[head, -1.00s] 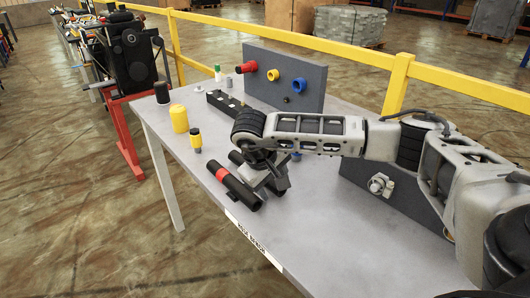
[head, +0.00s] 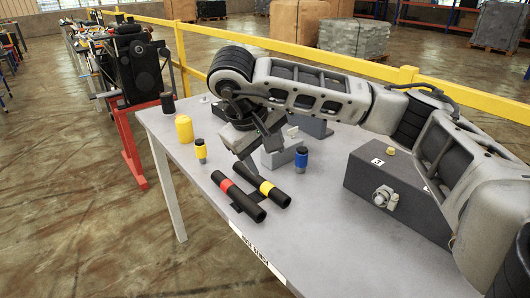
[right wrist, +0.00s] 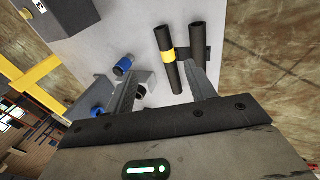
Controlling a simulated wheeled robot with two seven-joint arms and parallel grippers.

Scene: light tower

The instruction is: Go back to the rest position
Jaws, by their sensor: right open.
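My right gripper (head: 256,148) is open and empty, raised above the table (head: 300,235). Its two fingers also show spread apart in the right wrist view (right wrist: 163,95). Below and in front of it, a black tube with a red band (head: 238,200) and a black tube with a yellow band (head: 261,188) lie side by side across a dark holder. The yellow-banded tube also shows in the right wrist view (right wrist: 167,58). My left gripper is not in view.
A blue-and-black cylinder (head: 301,158) stands beside a grey block (head: 284,152). Yellow-and-black (head: 200,150) and yellow (head: 184,128) cylinders stand left. A dark box (head: 390,190) sits right, under my arm. A yellow railing (head: 330,63) runs behind. The table's front is clear.

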